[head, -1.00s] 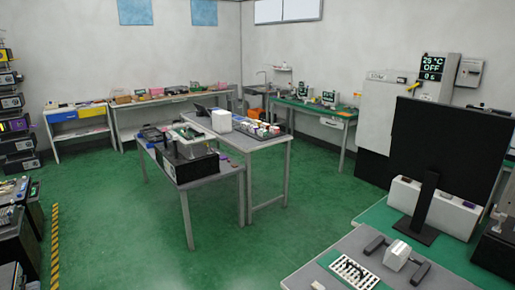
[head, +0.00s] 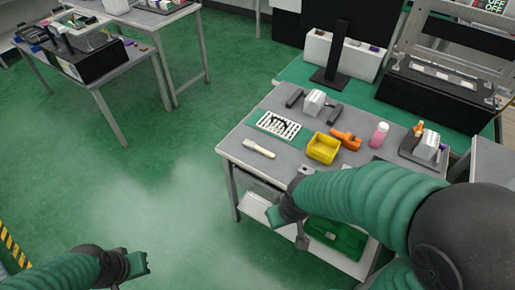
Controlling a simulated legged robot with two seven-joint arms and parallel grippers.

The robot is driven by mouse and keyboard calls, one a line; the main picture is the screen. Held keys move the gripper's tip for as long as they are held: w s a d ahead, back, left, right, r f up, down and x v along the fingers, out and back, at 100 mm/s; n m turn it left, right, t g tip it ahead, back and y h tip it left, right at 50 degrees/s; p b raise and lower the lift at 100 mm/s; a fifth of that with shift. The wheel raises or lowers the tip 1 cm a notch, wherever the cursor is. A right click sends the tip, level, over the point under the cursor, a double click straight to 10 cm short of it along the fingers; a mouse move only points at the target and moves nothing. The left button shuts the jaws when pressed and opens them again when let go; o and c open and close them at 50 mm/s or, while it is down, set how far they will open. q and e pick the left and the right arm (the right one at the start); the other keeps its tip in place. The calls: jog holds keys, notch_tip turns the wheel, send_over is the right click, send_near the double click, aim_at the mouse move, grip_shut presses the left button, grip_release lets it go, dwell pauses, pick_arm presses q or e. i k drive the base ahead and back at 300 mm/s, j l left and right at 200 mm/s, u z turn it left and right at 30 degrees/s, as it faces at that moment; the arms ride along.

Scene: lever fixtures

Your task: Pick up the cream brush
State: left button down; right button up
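A cream brush (head: 258,148) lies flat on the grey worktable (head: 236,138), near its left front edge, in the head view. Its handle points left and its wider end points right. My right gripper (head: 284,214) is below and to the right of the brush in the picture, in front of the table's front edge and apart from the brush. My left gripper (head: 139,264) is low at the left over the green floor, far from the brush. Neither gripper shows anything held, and their finger gaps are too small to judge.
A white clamp fixture (head: 314,103) stands behind. A lower shelf holds a green case (head: 336,236). Floor to the left is clear.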

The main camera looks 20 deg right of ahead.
aim_at(252, 146)
jog(key=i+z, duration=0.15)
jog(key=z, duration=0.5)
jog(key=i+j+z, duration=0.35)
jog(key=i+j, duration=0.15)
jog(key=j, duration=0.15)
jog(key=i+j+z, duration=0.15)
jog(key=j, duration=0.25)
jog(key=i+j+z, duration=0.2)
jog(key=j, duration=0.2)
jog(key=i+j, duration=0.15)
jog(key=j, duration=0.15)
jog(key=i+j, duration=0.2)
jog(key=j, duration=0.1)
